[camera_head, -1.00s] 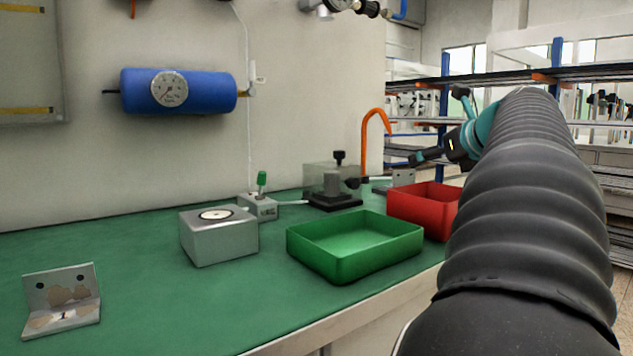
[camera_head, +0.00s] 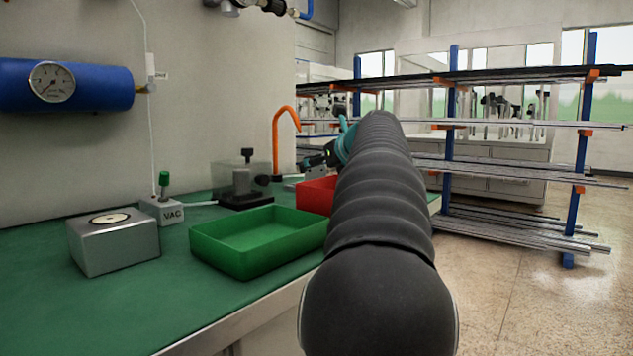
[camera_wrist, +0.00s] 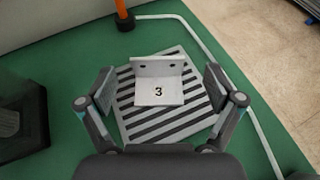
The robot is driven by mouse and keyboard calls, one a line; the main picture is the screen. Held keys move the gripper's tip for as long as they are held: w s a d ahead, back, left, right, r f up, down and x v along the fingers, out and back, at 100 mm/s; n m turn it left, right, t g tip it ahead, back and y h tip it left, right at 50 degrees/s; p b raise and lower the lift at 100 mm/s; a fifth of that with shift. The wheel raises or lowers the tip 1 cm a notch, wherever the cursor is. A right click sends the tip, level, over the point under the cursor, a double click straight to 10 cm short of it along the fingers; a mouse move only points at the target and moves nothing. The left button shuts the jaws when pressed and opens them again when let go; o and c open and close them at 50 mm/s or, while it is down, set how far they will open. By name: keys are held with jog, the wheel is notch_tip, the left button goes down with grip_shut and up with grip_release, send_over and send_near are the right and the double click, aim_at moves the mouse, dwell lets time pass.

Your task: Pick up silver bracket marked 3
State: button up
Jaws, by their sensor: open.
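The silver bracket marked 3 (camera_wrist: 159,92) shows in the wrist view. It is L-shaped, with two dark holes in its upright plate and a black 3 on its flat plate. It rests on a black-and-white striped pad (camera_wrist: 140,128). My gripper (camera_wrist: 156,84) is open, with one finger on each side of the bracket; neither finger appears to touch it. In the head view my gripper (camera_head: 312,160) is small and far off, beyond the red tray, and the bracket there is mostly hidden behind my arm and gripper.
On the green bench (camera_head: 35,285) stand a silver block (camera_head: 115,247), a green tray (camera_head: 250,262), a red tray (camera_head: 315,196) and a black fixture (camera_head: 245,190). An orange hook post (camera_head: 276,145) rises behind. A storage rack (camera_head: 450,120) stands at right.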

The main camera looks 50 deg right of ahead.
aim_at(316, 168)
jog(key=x, duration=0.3)
jog(key=shift+w+a, duration=0.1)
jog(key=shift+w, duration=0.2)
jog(key=c, duration=1.4)
jog(key=shift+o, duration=0.2)
jog(key=shift+r, duration=0.15)
